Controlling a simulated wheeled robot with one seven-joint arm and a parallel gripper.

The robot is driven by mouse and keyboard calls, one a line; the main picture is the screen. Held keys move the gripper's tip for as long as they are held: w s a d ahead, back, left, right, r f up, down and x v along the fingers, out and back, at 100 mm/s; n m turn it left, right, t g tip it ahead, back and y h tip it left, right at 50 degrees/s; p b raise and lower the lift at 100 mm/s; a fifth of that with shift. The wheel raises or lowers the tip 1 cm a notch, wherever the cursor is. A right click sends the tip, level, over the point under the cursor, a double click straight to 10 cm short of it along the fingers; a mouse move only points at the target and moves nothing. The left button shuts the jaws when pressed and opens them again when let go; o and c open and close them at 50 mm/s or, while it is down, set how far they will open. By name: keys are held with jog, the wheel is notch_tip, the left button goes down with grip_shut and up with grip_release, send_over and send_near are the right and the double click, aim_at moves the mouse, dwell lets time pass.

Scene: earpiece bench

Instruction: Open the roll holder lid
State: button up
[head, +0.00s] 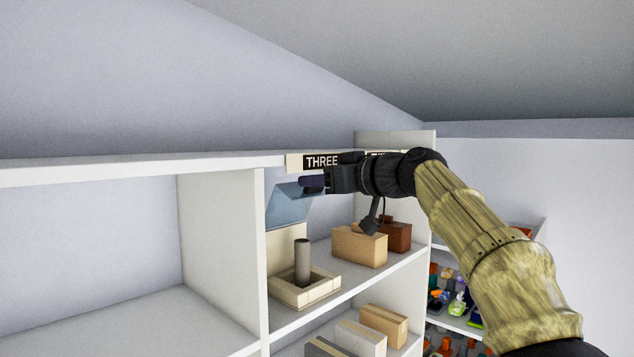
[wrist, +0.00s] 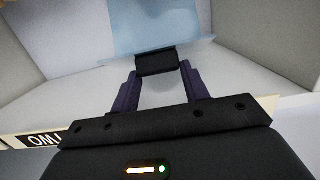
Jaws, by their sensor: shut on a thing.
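The roll holder (head: 322,289) stands on the shelf as a cream tray with a tall cream back panel and an upright dark brown roll or post (head: 302,262). Its translucent blue lid (head: 286,207) is raised above the tray and tilted, standing out from the top of the back panel. In the wrist view the lid (wrist: 155,25) shows beyond a black handle (wrist: 157,65) at its near edge. My gripper (head: 313,183) is at the lid's raised edge, just under the upper shelf board. Its purple fingers (wrist: 158,70) are shut on the black handle, one on each side.
A tan box (head: 360,247) and a red-brown box (head: 397,236) stand to the right on the same shelf. The upper shelf edge with the THREE label (head: 322,162) is close above my gripper. A white upright divider (head: 220,225) stands left.

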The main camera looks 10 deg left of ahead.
jog(key=shift+r, duration=0.2)
jog(key=o, duration=1.4)
jog(key=shift+f, duration=0.1)
jog(key=b+v, duration=0.7)
jog(key=v, duration=1)
jog(key=shift+s+d, duration=0.1)
jog(key=shift+s, duration=0.05)
